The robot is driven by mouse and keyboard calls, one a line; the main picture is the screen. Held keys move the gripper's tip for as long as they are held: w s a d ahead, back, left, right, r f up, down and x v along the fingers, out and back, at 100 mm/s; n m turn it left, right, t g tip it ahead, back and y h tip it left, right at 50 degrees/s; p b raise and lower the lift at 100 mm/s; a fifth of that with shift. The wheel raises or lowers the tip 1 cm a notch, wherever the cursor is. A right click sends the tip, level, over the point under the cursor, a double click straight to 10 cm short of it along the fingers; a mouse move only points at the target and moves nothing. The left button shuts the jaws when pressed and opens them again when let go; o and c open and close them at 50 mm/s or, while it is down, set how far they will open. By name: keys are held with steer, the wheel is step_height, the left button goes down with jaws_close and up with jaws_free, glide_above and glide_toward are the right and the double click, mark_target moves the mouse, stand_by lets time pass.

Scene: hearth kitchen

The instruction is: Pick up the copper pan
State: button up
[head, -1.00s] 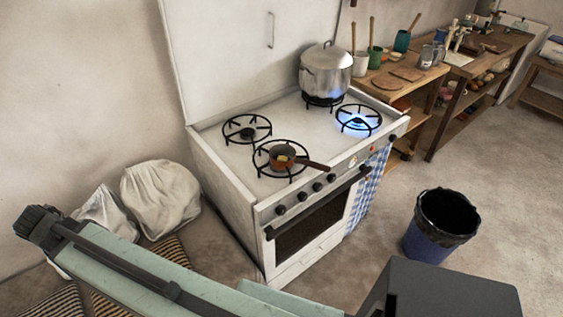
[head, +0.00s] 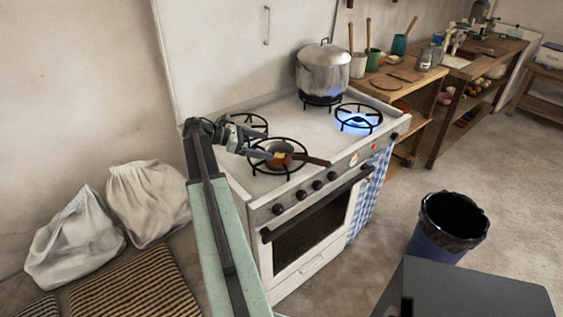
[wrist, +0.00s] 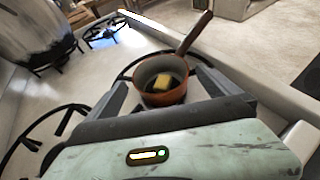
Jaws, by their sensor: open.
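The copper pan (head: 285,147) is small, with a yellow block in it and a brown handle (head: 310,160) pointing right. It sits on the front-left burner of the white stove. My gripper (head: 266,153) is at the pan's left side, open and holding nothing. In the wrist view the copper pan (wrist: 147,70) lies ahead of and between the spread fingers, with its handle pointing up and right, away from me. The yellow block (wrist: 163,81) shows inside it. I cannot tell whether a finger touches the pan.
A large steel pot (head: 324,72) stands on the back-right burner. The front-right burner (head: 358,117) has a lit blue flame. The back-left burner (head: 250,122) is bare, partly behind my arm. A bin (head: 450,222) stands on the floor at right.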

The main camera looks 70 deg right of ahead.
mark_target(292, 149)
steer(key=b+x, duration=0.2)
steer(key=x, duration=0.4)
steer(key=shift+s+d+f, duration=0.1)
steer(key=c, duration=1.3)
steer(key=shift+r+p, duration=0.6)
steer(key=shift+r, duration=0.05)
steer(key=r+p, duration=0.3)
steer(key=shift+s+a+r, duration=0.1)
steer(key=shift+a, duration=0.1)
steer(key=s+a, duration=0.3)
steer(key=a, duration=0.1)
steer(key=s+a, duration=0.3)
steer(key=a, duration=0.1)
steer(key=s+a+p, duration=0.1)
steer(key=s+a, duration=0.2)
steer(key=a, duration=0.1)
steer(key=shift+s+a+r, duration=0.1)
steer(key=shift+s+r, duration=0.25)
steer(key=shift+s, duration=0.05)
